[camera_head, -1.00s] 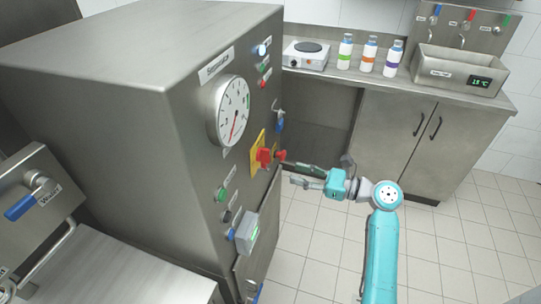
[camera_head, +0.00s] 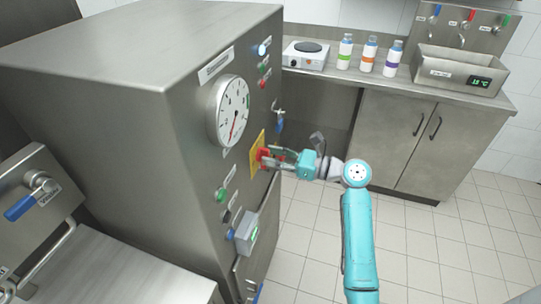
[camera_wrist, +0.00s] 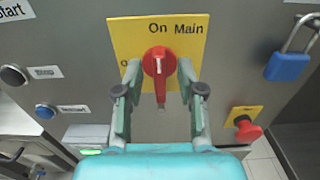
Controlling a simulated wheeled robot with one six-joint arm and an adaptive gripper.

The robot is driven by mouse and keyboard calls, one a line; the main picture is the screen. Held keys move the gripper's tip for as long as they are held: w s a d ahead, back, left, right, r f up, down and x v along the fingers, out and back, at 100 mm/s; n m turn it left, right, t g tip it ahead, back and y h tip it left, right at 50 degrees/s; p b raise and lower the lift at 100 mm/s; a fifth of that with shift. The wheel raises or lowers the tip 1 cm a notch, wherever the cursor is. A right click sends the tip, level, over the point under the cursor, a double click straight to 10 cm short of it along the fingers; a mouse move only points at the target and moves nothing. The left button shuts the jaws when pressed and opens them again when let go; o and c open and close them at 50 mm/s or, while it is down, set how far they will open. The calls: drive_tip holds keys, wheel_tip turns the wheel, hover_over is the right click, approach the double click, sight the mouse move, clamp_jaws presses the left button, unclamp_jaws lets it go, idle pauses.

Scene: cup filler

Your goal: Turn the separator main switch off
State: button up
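The main switch is a red rotary knob (camera_wrist: 159,62) on a yellow plate (camera_wrist: 190,28) lettered "On" and "Main"; a label at the plate's left is mostly hidden by a finger. Its handle lies upright in the wrist view, long end down. In the head view the yellow plate (camera_head: 256,150) is on the steel cabinet's side, with the knob largely hidden by my gripper (camera_head: 272,157). In the wrist view my gripper (camera_wrist: 160,68) is open, one fingertip on each side of the knob. Whether the fingertips touch it, I cannot tell.
A blue padlock (camera_wrist: 288,66) hangs right of the plate. A red mushroom button (camera_wrist: 248,129) sits lower right. Push buttons (camera_wrist: 46,111) are at left. A large gauge (camera_head: 231,110) is above the switch. A counter (camera_head: 400,85) with bottles stands behind; the tiled floor is clear.

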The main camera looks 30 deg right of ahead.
drive_tip(key=shift+w+a, duration=0.3)
drive_tip(key=shift+w, duration=0.1)
clamp_jaws()
